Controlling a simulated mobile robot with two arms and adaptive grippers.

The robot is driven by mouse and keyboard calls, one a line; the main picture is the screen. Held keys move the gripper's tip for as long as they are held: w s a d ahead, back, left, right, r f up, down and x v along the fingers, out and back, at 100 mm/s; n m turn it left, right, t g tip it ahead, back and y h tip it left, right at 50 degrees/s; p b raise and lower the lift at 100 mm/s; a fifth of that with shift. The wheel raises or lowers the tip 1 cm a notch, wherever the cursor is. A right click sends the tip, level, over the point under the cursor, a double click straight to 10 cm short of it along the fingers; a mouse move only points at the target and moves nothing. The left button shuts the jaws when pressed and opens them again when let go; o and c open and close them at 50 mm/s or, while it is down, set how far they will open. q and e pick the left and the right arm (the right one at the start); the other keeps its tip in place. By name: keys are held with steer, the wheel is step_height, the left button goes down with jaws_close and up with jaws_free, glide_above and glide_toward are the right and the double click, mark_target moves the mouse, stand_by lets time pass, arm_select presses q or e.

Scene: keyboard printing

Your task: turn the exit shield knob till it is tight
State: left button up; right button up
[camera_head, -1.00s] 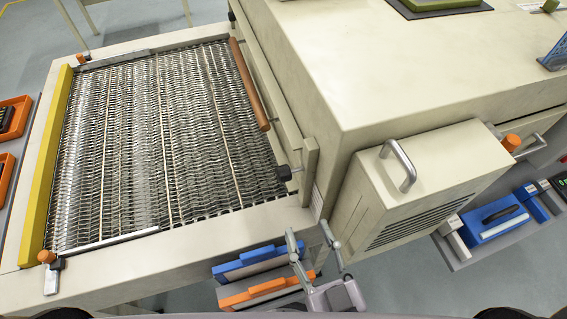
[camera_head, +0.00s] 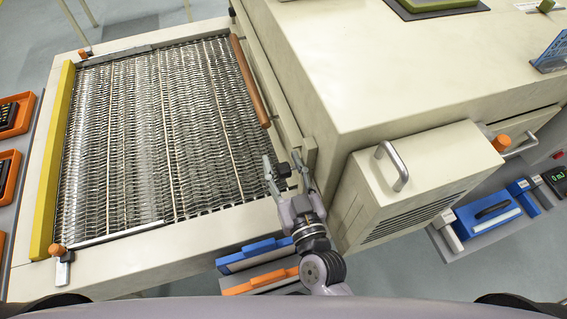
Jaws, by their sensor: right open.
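The exit shield knob (camera_head: 284,170) is a small black knob at the near end of the exit opening, on a beige upright bracket beside the mesh belt. My right gripper (camera_head: 283,161) is open, its two grey fingers pointing away from me, one on each side of the knob in the picture. I cannot tell whether either finger touches it. The brown bar of the exit shield (camera_head: 250,82) runs along the oven's opening above the belt. My left gripper is not in view.
The mesh conveyor (camera_head: 150,130) lies left, with a yellow bar (camera_head: 52,165) on its far-left edge. A beige box with a metal handle (camera_head: 393,166) stands close right of my right gripper. Blue (camera_head: 255,250) and orange (camera_head: 262,279) holders sit below the arm.

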steer(key=shift+c, duration=0.5)
jaws_close()
